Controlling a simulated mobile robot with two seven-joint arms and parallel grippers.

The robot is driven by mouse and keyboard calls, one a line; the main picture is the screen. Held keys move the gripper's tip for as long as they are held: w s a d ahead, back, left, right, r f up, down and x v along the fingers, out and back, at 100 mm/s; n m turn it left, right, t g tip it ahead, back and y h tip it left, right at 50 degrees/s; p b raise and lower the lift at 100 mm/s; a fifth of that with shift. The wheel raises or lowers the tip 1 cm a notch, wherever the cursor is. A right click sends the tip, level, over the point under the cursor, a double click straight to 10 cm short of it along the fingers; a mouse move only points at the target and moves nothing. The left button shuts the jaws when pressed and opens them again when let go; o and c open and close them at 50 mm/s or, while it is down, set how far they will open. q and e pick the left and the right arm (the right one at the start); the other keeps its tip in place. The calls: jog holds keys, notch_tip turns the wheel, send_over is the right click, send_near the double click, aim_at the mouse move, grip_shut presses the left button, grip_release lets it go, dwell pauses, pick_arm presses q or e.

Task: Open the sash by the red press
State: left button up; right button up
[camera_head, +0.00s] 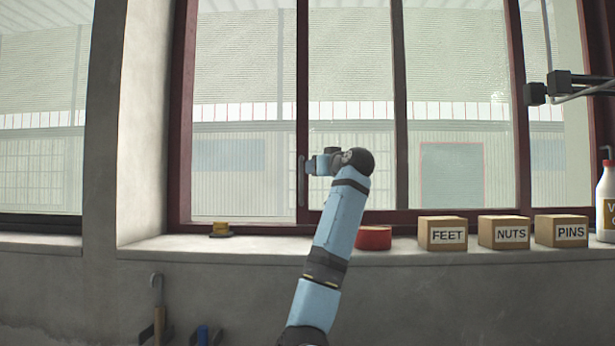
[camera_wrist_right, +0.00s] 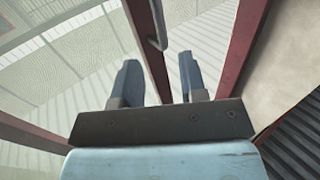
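A window with dark red framing (camera_head: 401,100) fills the middle of the head view. A slim grey upright handle (camera_head: 301,180) sits on a dark red stile (camera_head: 302,60) left of my right gripper. The handle also shows in the right wrist view (camera_wrist_right: 156,28), beyond the fingers. My right gripper (camera_head: 311,165) is beside the handle; in the wrist view its two fingers (camera_wrist_right: 160,80) are apart, with the stile seen between them. I cannot tell whether a finger touches the handle. I cannot make out a red press. My left gripper is not in view.
On the sill stand a red round object (camera_head: 374,238), partly behind my arm, a small yellow-and-black item (camera_head: 221,229), boxes marked FEET (camera_head: 442,233), NUTS (camera_head: 504,232) and PINS (camera_head: 561,231), and a white bottle (camera_head: 606,205). A dark bracket (camera_head: 560,84) juts in upper right.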

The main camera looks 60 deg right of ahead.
jog(key=v, duration=0.4)
jog(key=shift+s+a+b, duration=0.1)
jog(key=shift+s+b, duration=0.05)
jog(key=shift+b, duration=0.25)
jog(key=shift+f, duration=0.1)
